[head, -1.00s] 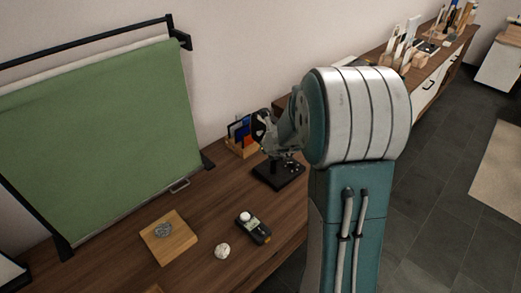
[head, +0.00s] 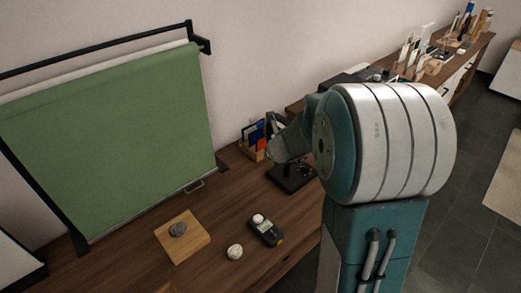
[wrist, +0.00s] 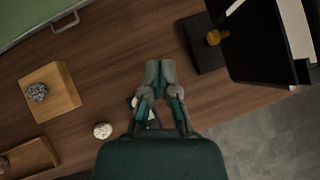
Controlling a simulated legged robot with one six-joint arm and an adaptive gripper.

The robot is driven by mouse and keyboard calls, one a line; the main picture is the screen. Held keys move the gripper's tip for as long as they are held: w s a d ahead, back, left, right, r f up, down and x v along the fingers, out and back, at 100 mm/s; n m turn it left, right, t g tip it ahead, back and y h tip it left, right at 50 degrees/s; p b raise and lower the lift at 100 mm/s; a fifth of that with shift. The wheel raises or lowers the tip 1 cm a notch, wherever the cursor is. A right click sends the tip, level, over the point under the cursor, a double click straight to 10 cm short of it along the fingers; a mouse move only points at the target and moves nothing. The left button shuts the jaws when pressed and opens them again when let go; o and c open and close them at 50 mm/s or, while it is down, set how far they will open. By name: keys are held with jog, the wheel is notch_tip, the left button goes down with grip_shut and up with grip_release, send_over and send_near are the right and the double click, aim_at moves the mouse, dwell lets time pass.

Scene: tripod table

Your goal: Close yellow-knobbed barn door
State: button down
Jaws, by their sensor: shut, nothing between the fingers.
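In the wrist view a black panel (wrist: 258,48), which looks like the barn door, is at the upper right. A yellow knob (wrist: 216,37) shows at its left edge. A pale surface (wrist: 298,30) lies along its right side. I cannot tell how far the door stands open. My gripper (wrist: 160,74) is shut and empty, to the left of and below the knob in the picture, apart from it. In the head view my arm hides most of the lamp; only a dark base (head: 290,178) shows on the table.
The wooden table (head: 215,225) holds a wood block with a grey rock (head: 178,229), a pale rock (head: 235,252) and a handheld meter (head: 266,231). A green backdrop (head: 110,140) stands on the left. A card rack (head: 255,140) is behind the dark base.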

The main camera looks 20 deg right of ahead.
jog(key=s+a+r+n+y, duration=0.1)
jog(key=s+a+r+n, duration=0.5)
jog(key=a+r+n, duration=0.3)
jog(key=s+a+r+n+g, duration=0.1)
jog(key=s+a+n, duration=0.1)
jog(key=s+n, duration=0.8)
jog(key=s+a+r+n+g, duration=0.1)
jog(key=s+a+r+n, duration=0.1)
jog(key=s+n, duration=0.9)
jog(key=a+n, duration=0.1)
jog(key=n, duration=0.5)
jog(key=shift+a+r+g+h, duration=0.2)
jog(key=shift+r+g+h, duration=0.1)
jog(key=shift+g+h, duration=0.1)
